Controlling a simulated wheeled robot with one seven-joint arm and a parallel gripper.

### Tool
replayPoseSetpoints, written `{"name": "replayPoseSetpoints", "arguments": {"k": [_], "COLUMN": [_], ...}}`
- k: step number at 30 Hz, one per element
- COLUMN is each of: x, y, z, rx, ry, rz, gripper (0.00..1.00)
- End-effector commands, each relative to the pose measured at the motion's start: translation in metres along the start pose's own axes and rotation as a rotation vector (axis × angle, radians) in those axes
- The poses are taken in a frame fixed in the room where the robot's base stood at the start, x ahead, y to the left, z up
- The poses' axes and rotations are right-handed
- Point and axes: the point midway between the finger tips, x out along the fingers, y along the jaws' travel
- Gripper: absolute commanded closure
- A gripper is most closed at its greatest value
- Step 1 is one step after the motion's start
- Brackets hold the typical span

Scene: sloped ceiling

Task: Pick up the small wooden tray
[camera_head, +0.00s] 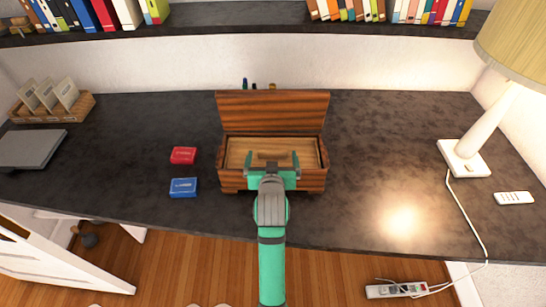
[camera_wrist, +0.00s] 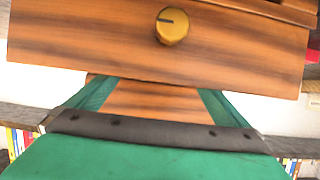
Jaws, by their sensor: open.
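A dark-striped wooden box (camera_head: 229,186) stands on the desk with its lid (camera_head: 272,112) raised. Light wood (camera_head: 239,149) shows inside it; this may be the small wooden tray, but I cannot tell it from the box floor. My green gripper (camera_head: 272,158) is open over the front part of the box, its fingers spread left and right, hiding part of the inside. In the wrist view, brown wood shows between the open fingers (camera_wrist: 153,98), and a wooden panel with a brass knob (camera_wrist: 172,26) fills the top. I cannot tell whether the fingers touch anything.
Red (camera_head: 183,155) and blue (camera_head: 183,187) small boxes lie left of the wooden box. A wooden card holder (camera_head: 77,107) and grey laptop (camera_head: 32,148) are far left. A lamp (camera_head: 465,157) and remote (camera_head: 514,198) are right. A bookshelf runs above. The dark desk (camera_head: 375,150) is clear right of the box.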

Motion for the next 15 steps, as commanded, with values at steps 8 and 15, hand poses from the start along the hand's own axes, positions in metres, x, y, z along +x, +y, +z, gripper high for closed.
{"name": "replayPoseSetpoints", "arguments": {"k": [8, 15], "x": [0.036, 0.041], "y": [0.002, 0.004], "z": [0.005, 0.004], "rx": [0.000, 0.001], "ry": [-0.001, 0.000], "rz": [0.000, 0.002], "gripper": [0.00, 0.00]}}
